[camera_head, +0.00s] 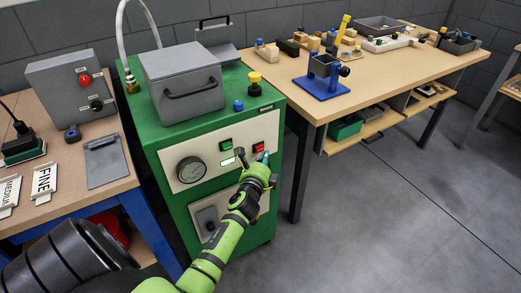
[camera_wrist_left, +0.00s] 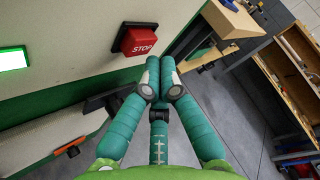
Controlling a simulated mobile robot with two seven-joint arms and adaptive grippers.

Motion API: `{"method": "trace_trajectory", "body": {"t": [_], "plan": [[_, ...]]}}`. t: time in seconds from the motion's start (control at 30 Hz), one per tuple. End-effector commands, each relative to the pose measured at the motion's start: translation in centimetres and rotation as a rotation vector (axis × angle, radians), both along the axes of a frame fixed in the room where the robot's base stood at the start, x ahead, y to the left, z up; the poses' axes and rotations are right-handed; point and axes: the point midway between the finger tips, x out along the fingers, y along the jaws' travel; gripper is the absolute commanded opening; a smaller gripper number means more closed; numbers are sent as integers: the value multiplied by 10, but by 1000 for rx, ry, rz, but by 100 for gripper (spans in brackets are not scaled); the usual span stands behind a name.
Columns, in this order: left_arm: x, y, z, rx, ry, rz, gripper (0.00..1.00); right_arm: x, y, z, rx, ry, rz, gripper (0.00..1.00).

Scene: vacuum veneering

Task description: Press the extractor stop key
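The red stop key (camera_head: 258,147) is on the pale front panel of the green cabinet, at the panel's upper right. In the left wrist view the red key (camera_wrist_left: 134,39) stands out from the panel and reads STOP. My left gripper (camera_head: 265,156) is close in front of the panel, just below and right of the key. In the left wrist view its teal fingers (camera_wrist_left: 160,65) are together with nothing between them. The tips are right of and below the key and appear apart from it. My right gripper is not in view.
A black lever (camera_head: 240,156) projects near my gripper. A grey lidded box (camera_head: 181,84) stands on the cabinet. Wooden benches (camera_head: 379,77) flank it; floor is open at right.

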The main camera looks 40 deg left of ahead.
Motion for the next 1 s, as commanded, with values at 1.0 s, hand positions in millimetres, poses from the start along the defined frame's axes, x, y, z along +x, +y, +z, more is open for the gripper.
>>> {"method": "trace_trajectory", "body": {"t": [1.0], "plan": [[5, 10, 0, 0, -1, 0, 0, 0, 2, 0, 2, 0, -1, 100]]}}
